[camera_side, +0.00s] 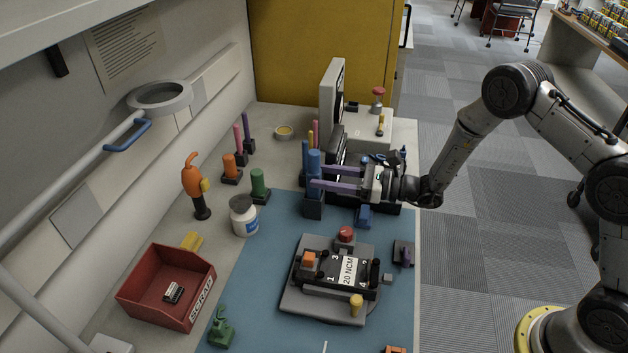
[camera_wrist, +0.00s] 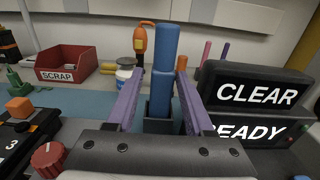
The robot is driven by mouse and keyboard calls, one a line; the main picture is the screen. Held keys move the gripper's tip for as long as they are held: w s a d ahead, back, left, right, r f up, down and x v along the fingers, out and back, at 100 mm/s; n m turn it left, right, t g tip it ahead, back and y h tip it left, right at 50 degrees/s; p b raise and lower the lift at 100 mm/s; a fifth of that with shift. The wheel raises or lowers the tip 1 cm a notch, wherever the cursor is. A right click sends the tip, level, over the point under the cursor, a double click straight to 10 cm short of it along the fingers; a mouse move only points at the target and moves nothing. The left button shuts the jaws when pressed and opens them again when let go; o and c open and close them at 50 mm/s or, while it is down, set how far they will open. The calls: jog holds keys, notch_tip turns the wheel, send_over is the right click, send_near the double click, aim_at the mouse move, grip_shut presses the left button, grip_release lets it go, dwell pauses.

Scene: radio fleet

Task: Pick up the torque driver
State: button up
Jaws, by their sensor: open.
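A thick blue upright handle (camera_side: 314,160), which looks like the torque driver, stands in a dark square holder (camera_side: 313,209) at the back of the blue mat. In the wrist view the blue handle (camera_wrist: 164,45) rises upright between the two purple fingers of my gripper (camera_wrist: 156,78). My gripper (camera_side: 322,186) reaches in from the right in the side view, level, with its fingers on either side of the handle. It is open. I cannot tell whether either finger touches the handle. The handle's lower end is hidden in the holder.
A display box (camera_wrist: 258,95) reading CLEAR and READY stands close right of the fingers. A fixture marked 20 NCM (camera_side: 348,270), a white jar (camera_side: 243,216), an orange tool (camera_side: 194,180), a green handle (camera_side: 258,184) and a red SCRAP bin (camera_side: 150,270) stand around.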

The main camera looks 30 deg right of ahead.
jog(key=shift+x, duration=2.85)
jog(key=shift+w+d+f, duration=0.1)
jog(key=shift+d+f, duration=0.05)
jog(key=shift+f, duration=0.05)
grip_shut()
